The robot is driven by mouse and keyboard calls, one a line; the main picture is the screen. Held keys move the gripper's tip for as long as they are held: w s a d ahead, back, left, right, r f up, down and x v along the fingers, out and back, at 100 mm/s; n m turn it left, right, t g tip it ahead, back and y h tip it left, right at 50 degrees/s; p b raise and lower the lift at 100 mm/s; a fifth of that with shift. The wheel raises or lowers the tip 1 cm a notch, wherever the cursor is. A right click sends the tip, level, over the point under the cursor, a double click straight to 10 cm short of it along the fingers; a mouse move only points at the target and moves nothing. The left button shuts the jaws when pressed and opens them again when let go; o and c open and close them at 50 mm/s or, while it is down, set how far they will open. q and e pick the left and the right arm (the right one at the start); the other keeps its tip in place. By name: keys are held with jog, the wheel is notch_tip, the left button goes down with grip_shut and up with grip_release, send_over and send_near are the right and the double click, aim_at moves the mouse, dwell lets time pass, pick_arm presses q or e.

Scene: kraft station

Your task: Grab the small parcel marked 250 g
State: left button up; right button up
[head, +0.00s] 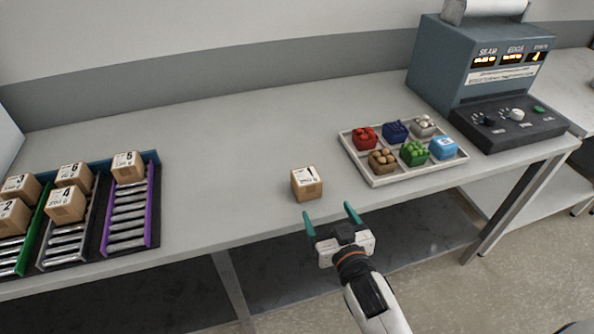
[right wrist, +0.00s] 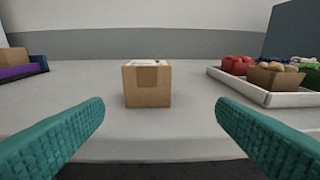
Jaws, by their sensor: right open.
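A small brown parcel (head: 307,184) with a white label marked 1 on top stands alone on the table, near its front edge. It also shows upright in the right wrist view (right wrist: 147,84), centred between the fingers and a little beyond them. No 250 g mark can be read on it. My right gripper (head: 333,216) is open and empty, at the table's front edge, just short of the parcel. Its green fingers (right wrist: 160,115) spread wide to either side in the right wrist view. More brown parcels, one marked 5 (head: 128,168) and one marked 4 (head: 66,205), sit on the roller lanes at left. My left gripper is not in view.
A white tray (head: 375,180) with several small coloured containers lies right of the parcel. A blue-grey machine (head: 440,65) with dials stands at the back right. The roller rack (head: 153,205) fills the table's left end. The table (head: 225,150) around the lone parcel is clear.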

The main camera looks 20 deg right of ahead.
aim_at(304, 171)
jog(key=shift+w+a, duration=0.15)
jog(key=shift+w, duration=0.3)
jog(key=shift+n+t+y, duration=0.3)
jog(key=shift+t+y, duration=0.2)
jog(key=shift+t, duration=0.2)
jog(key=w, duration=0.2)
jog(key=w+r, duration=0.1)
jog(key=w, duration=0.1)
jog(key=w+a+p, duration=0.1)
jog(key=w, duration=0.2)
jog(key=shift+a+r, duration=0.1)
jog(key=shift+r, duration=0.1)
jog(key=shift+w+a+r+p, duration=0.1)
jog(key=shift+w+p, duration=0.25)
jog(key=shift+w, duration=1)
jog(key=shift+w+a+p, duration=0.1)
jog(key=shift+w+p, duration=0.2)
jog(key=shift+w, duration=1.05)
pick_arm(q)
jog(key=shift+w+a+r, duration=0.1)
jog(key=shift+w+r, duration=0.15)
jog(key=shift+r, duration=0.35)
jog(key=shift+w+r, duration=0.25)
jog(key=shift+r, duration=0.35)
pick_arm(e)
jog(key=shift+r, duration=0.1)
jog(key=c, duration=1.2)
